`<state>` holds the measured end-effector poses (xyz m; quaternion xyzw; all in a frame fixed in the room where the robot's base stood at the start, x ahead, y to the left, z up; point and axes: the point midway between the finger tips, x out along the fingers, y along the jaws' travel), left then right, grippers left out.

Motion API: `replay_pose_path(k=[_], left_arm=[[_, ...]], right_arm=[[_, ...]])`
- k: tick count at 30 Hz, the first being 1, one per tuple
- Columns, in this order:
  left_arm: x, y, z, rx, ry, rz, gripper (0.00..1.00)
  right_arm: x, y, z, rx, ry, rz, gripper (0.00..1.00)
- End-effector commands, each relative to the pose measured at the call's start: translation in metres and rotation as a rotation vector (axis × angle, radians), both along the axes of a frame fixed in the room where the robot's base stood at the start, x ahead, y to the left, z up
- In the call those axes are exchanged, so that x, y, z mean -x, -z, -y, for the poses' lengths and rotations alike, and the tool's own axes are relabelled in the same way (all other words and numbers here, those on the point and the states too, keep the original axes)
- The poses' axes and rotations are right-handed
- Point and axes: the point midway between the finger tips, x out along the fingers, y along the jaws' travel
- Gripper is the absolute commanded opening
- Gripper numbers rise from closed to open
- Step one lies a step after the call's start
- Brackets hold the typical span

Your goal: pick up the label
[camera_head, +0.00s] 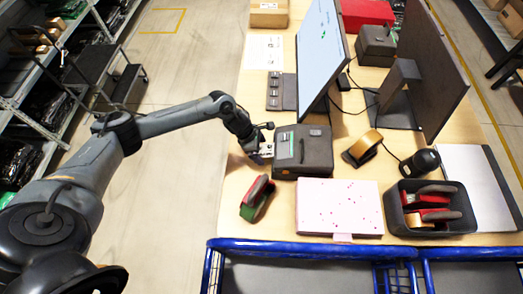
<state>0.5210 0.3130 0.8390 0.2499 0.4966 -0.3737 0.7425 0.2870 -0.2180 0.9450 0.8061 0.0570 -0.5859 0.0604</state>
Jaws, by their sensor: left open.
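My left gripper (265,151) is open at the left side of a dark grey box-like device (316,158), which looks like a label printer with a green-lit panel. The fingers are close to the device's left face; I cannot tell whether they touch it. A small pale patch shows at the fingers, but I cannot tell whether it is the label or part of the gripper. No label can be made out with certainty. My right gripper is not in view.
A red-and-green tape dispenser (257,198) and a pink speckled pad (340,208) lie in front of the device. A tape roll (362,148), black scanner (420,163), dark bin (397,217) and monitor (322,50) stand around it. Blue-railed carts (300,246) border the table's front edge.

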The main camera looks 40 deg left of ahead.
Motion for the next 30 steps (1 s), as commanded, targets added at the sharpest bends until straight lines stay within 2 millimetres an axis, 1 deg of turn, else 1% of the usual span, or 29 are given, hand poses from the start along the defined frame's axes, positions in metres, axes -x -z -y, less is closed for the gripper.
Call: replay_pose_path(k=[2,3,5,9,11,23,26,30], left_arm=[[0.000,0.000,0.000,0.000,0.000,0.000,0.94],[0.000,0.000,0.000,0.000,0.000,0.000,0.92],[0.000,0.000,0.000,0.000,0.000,0.000,0.83],[0.000,0.000,0.000,0.000,0.000,0.000,0.61],[0.000,0.000,0.000,0.000,0.000,0.000,0.53],[0.000,-0.003,0.000,0.001,0.001,0.001,0.53],[-0.001,-0.010,0.001,0.001,0.002,0.003,0.53],[-0.001,-0.031,0.000,0.000,0.001,0.006,0.53]], right_arm=[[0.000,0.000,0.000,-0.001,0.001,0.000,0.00],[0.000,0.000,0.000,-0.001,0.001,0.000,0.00],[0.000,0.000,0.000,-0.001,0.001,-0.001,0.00],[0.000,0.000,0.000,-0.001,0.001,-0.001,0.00],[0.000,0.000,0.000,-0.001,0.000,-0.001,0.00],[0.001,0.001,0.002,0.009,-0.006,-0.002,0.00],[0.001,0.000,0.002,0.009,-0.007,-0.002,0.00],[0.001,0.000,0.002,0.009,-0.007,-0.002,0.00]])
